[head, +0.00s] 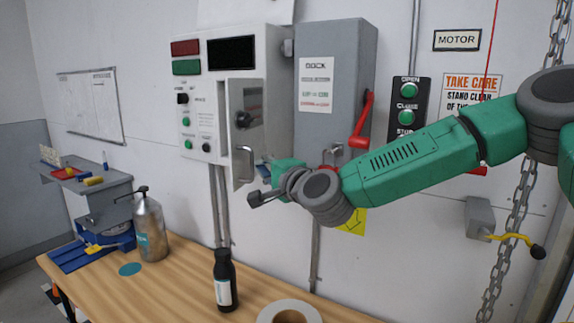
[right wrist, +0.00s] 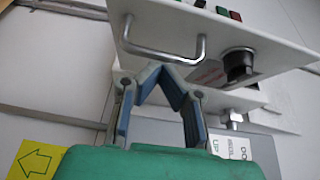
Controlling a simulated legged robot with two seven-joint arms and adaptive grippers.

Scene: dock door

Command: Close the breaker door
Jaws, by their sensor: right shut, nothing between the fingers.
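The breaker door (head: 249,105) is a panel with a dark round knob and a bar handle (head: 243,162). It stands swung out from the white electrical box (head: 264,60). In the right wrist view the door (right wrist: 225,42) shows from below, with its metal handle (right wrist: 165,55) and dark knob. My right gripper (head: 262,171) is at the lower right of the door, partly hidden by its own arm. In the right wrist view its blue fingers (right wrist: 165,72) are shut and empty, tips together just by the handle; I cannot tell if they touch it. My left gripper is out of view.
A grey box (head: 335,75) with a red lever (head: 362,120) is on the wall to the right, beside push buttons (head: 408,105). Below, a wooden bench (head: 185,290) holds a metal pump bottle (head: 150,230), a dark bottle (head: 224,280) and a tape roll (head: 289,311).

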